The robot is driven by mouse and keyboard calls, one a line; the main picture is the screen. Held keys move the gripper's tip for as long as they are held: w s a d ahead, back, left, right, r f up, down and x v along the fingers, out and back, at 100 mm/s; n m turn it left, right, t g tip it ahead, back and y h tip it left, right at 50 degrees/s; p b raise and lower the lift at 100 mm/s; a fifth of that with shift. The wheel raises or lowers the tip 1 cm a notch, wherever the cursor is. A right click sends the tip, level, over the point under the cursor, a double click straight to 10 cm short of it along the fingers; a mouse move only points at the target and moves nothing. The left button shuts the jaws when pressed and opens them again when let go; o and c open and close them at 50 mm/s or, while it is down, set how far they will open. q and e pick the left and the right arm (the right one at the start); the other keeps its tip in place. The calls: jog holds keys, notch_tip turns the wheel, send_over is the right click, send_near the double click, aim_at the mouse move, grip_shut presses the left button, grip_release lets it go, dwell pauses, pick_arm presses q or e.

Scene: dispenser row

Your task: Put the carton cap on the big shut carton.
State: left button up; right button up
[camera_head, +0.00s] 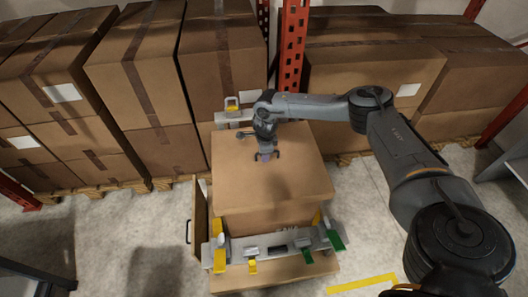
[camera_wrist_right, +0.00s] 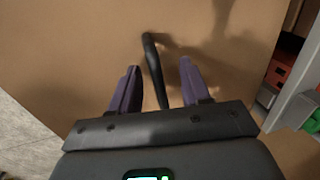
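A large brown cardboard piece (camera_head: 285,185) with a flat top lies in the middle of the head view. It looks like the carton cap or the carton's top; I cannot tell which. More brown cardboard (camera_head: 250,222) shows below its front edge. My right gripper (camera_head: 265,158) is over the flat top, pointing down. In the right wrist view its two purple fingers (camera_wrist_right: 160,68) are spread. A dark bar (camera_wrist_right: 152,62) like a handle lies between them, with gaps on both sides. My left gripper is not in view.
A grey fixture (camera_head: 275,243) with yellow and green parts stands along the front of the cardboard. A brown panel with a handle (camera_head: 198,215) stands at its left. Stacked taped cartons (camera_head: 60,75) and red rack posts (camera_head: 291,45) line the back. Grey floor (camera_head: 130,235) is clear at left.

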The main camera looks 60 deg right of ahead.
notch_tip(320, 180, up, 11)
jog(key=s+a+p, duration=0.1)
jog(key=p, duration=0.1)
jog(key=shift+s+a+f, duration=0.2)
jog(key=shift+s+a, duration=0.05)
dwell(0.3)
dwell(0.3)
